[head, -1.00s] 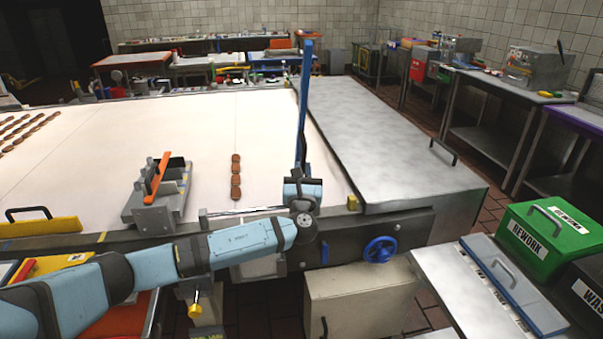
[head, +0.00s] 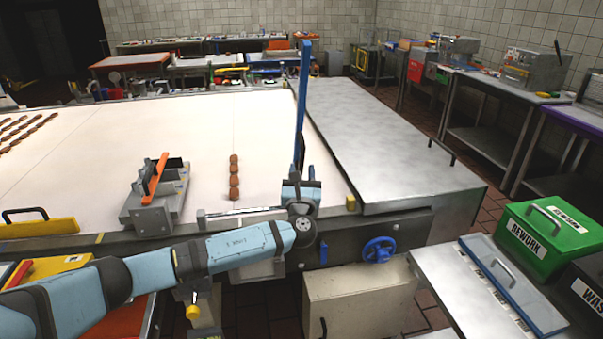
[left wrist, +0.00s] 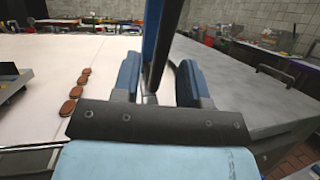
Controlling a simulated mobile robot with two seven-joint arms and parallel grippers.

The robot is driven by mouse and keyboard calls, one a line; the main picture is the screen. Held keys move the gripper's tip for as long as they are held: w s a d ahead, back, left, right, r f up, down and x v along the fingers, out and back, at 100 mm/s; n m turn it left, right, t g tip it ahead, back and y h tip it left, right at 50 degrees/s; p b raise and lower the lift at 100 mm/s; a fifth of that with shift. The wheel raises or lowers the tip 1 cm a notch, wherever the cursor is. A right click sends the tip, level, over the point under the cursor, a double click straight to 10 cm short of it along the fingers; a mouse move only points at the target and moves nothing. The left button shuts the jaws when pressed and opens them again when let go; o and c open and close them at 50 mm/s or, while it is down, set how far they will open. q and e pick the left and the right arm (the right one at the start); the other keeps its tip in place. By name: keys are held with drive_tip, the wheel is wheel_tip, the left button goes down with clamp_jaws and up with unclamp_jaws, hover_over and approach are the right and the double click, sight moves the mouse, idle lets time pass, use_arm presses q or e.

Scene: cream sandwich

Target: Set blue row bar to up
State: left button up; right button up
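The blue row bar (head: 303,95) stands upright at the near right end of the pale belt, close to the metal table. In the left wrist view the bar (left wrist: 157,45) rises between the fingers of my left gripper (left wrist: 158,88). My left gripper (head: 301,182) is at the bar's lower part, in front of the belt's edge. Its blue fingers stand apart on either side of the bar, with a visible gap on the right side. The bar's lowest part is hidden by the gripper. My right gripper is not in view.
A row of brown biscuits (head: 235,178) lies on the belt (head: 120,120). A grey fixture with an orange handle (head: 154,180) stands left of them. A blue handwheel (head: 379,249) is below the belt edge. A metal table (head: 390,140) is at right, beyond a green rework bin (head: 540,240).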

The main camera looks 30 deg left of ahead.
use_arm(q)
drive_tip(key=b+v, duration=0.1)
drive_tip(key=v, duration=1.2)
drive_tip(key=shift+s+d, duration=0.2)
drive_tip(key=shift+s, duration=0.15)
drive_tip(key=shift+f, duration=0.15)
